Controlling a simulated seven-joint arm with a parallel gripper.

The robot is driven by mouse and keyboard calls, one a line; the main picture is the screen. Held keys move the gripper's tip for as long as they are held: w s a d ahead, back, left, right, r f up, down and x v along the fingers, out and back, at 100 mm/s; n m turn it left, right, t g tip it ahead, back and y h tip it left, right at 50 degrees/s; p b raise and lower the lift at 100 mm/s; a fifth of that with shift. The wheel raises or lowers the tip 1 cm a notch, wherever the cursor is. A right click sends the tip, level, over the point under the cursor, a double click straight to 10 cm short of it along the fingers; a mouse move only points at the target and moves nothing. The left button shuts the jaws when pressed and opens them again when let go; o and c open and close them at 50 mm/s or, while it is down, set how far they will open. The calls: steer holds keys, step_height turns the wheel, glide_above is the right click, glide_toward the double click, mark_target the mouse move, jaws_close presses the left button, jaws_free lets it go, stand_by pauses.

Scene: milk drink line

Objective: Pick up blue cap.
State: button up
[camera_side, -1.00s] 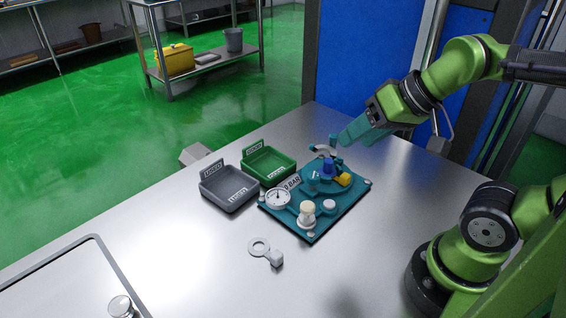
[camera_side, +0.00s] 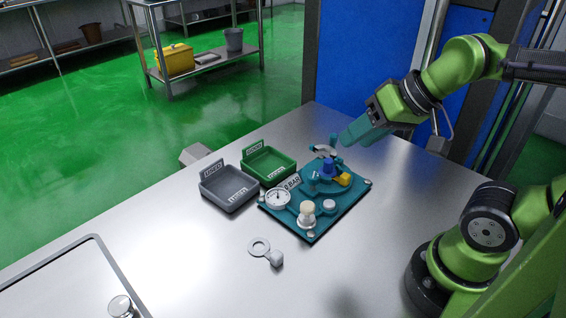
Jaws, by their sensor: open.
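The blue cap (camera_side: 328,166) stands upright on the teal fixture board (camera_side: 286,221), towards its far side. A yellow part (camera_side: 345,180) sits just to its right. My gripper (camera_side: 346,139) is above and to the right of the cap, at the far end of the board. Its teal fingers point down and left, apart from the cap. The gripper is open, with nothing visible between the fingers, though the gap is hard to see from this side.
The board also carries a round gauge (camera_side: 277,199), a cream knob (camera_side: 307,210) and a label. A grey tray (camera_side: 229,204) and a green tray (camera_side: 281,178) stand left of it. A metal ring piece (camera_side: 259,246) lies in front. The table's left is mostly clear.

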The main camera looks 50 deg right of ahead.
steer(key=shift+c, duration=0.7)
steer(key=g+h, duration=0.2)
steer(key=g, duration=0.5)
glide_above(329, 160)
step_height(329, 160, down, 14)
steer(key=shift+w+a+f, duration=0.15)
steer(key=shift+f, duration=0.1)
steer(key=shift+s+f, duration=0.2)
steer(key=shift+f, duration=2.55)
steer(key=shift+c, duration=0.2)
jaws_close()
